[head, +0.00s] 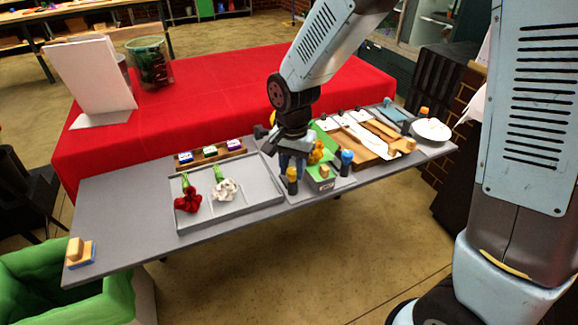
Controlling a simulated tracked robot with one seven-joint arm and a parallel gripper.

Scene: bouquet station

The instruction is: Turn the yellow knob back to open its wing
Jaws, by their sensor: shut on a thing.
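The yellow knob (292,173), a yellow cap on a dark post, stands at the front left corner of the bouquet fixture (320,184) on the grey table. My gripper (291,165) points down at it from above and is shut on it; the fingertips are small and partly hidden. A blue-capped knob (346,157) stands to its right. An orange-yellow flower (316,152) with green lies between the two knobs. The yellow knob's wing is too small and too covered by my gripper to make out its angle.
A grey tray (245,199) left of the fixture holds a red flower (188,200) and a white flower (225,189). Wooden boards (365,152), an orange-capped knob (423,113) and a white plate (431,130) are to the right. The table's left part is mostly clear.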

